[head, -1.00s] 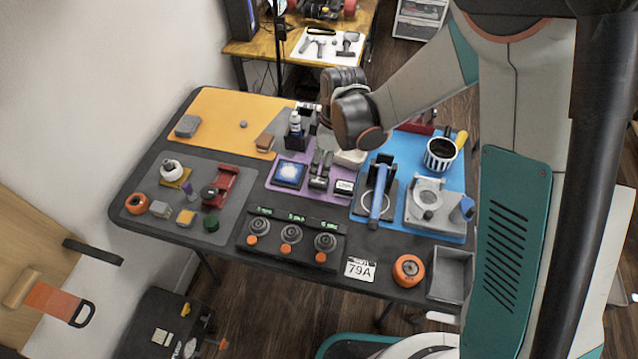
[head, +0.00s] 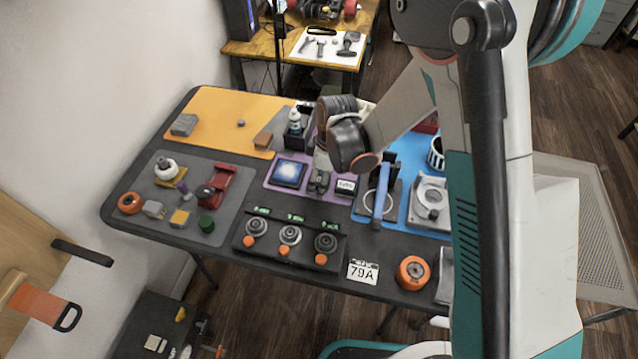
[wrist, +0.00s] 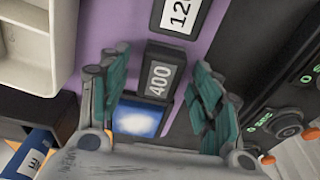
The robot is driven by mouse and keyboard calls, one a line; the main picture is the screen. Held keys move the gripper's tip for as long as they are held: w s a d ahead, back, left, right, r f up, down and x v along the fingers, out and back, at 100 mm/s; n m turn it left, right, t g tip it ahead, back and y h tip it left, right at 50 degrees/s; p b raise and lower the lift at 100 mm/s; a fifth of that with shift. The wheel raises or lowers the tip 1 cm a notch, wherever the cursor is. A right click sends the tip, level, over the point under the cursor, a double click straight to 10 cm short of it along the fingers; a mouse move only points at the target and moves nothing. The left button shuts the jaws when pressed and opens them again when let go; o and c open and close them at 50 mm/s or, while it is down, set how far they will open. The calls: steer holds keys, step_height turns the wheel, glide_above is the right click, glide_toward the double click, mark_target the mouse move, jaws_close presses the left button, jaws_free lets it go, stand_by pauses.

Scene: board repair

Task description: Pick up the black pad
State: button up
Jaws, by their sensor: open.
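In the wrist view, a dark block labelled 400 (wrist: 158,77), seemingly the black pad, lies on the purple mat. My gripper (wrist: 157,70) is open, with one teal finger on each side of the block. Gaps show between the fingers and the block, and I cannot tell how high the fingertips are above the mat. In the head view, my gripper (head: 320,178) is over the purple mat, right of the blue-lit square (head: 288,173). My wrist and fingers mostly hide the black pad there.
A block labelled 120 (wrist: 181,14) lies beyond the pad. The blue-lit square (wrist: 137,119) is close below the pad. A dark knob panel (head: 290,240) stands in front of the mat. A pale bin (wrist: 30,45) is at left.

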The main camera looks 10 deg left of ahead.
steer(key=c, duration=1)
steer(key=shift+r, duration=0.2)
step_height(320, 180, up, 20)
steer(key=p, duration=0.6)
steer(key=shift+f+p, duration=0.15)
steer(key=shift+p, duration=0.25)
steer(key=o, duration=0.3)
steer(key=c, duration=0.3)
